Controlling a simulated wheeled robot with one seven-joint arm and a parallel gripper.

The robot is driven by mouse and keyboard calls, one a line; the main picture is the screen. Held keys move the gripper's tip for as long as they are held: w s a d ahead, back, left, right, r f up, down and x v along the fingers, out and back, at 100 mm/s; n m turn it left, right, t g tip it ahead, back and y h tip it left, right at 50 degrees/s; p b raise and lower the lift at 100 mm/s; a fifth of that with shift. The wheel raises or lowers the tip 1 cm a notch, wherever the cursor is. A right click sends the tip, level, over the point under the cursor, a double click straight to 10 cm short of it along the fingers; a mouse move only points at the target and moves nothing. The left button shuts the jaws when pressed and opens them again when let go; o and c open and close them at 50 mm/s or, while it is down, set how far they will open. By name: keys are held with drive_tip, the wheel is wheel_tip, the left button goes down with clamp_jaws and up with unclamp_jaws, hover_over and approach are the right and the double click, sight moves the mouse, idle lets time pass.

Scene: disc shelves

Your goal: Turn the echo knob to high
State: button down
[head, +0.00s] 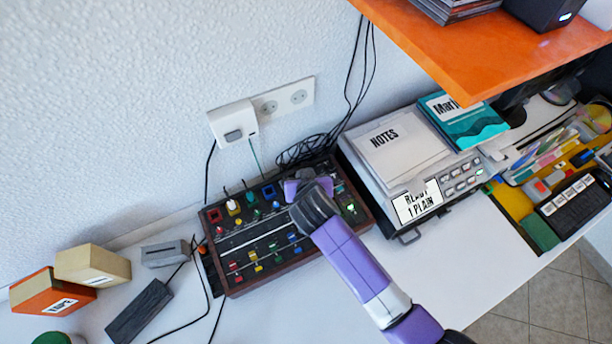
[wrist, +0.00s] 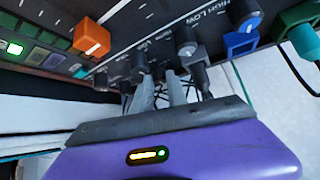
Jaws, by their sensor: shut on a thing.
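The dark mixer panel (head: 270,236) with wooden edges sits on the white desk and carries several coloured knobs and sliders. My gripper (head: 302,186) reaches over its upper right part in the head view. In the wrist view my gripper (wrist: 161,84) has its grey fingers close together on a small dark knob on the panel. The fingers mostly hide that knob, and I cannot read an echo label or see its pointer. The panel print there includes "HIGH LOW".
A grey device with notes (head: 405,155) stands right of the panel. An orange shelf (head: 470,65) overhangs above. Cables run behind and left.

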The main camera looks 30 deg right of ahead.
drive_tip(key=shift+a+m+g+h+b, duration=0.1)
drive_tip(key=shift+m+g+h+b, duration=0.3)
drive_tip(key=shift+m+h+b, duration=0.6)
drive_tip(key=shift+m, duration=0.3)
drive_tip(key=c, duration=1.3)
unclamp_jaws()
drive_tip(key=shift+r+y+p, duration=0.1)
drive_tip(key=shift+y+p, duration=0.2)
drive_tip(key=shift+p, duration=0.15)
